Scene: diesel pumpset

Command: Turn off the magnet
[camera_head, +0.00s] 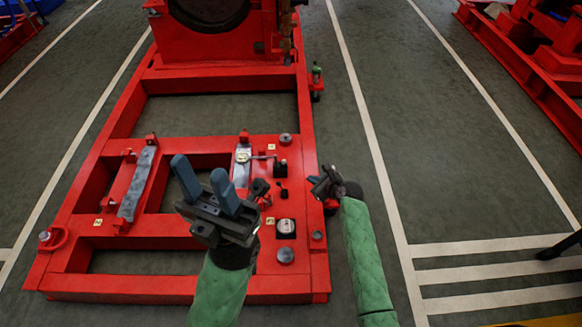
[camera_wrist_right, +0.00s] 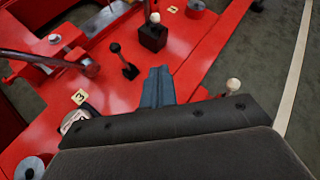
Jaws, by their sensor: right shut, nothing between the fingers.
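No part is clearly labelled as a magnet. A small black block with a white-knobbed lever (camera_wrist_right: 153,38) stands on the red frame in the right wrist view; it shows in the head view too (camera_head: 281,167). Next to it is a black-knobbed lever (camera_wrist_right: 127,66). Another white knob (camera_wrist_right: 233,86) shows at the frame's edge, partly hidden by my gripper. My right gripper (camera_head: 320,181) is shut and empty, just right of the frame; its blue fingertips (camera_wrist_right: 157,74) point toward the levers. My left gripper (camera_head: 203,172) is open and empty over the frame.
The red frame (camera_head: 170,284) has open bays and carries a metal bar (camera_head: 138,184), round grey caps (camera_head: 285,255) and yellow number tags (camera_wrist_right: 79,97). The floor to the right (camera_head: 440,160) is clear.

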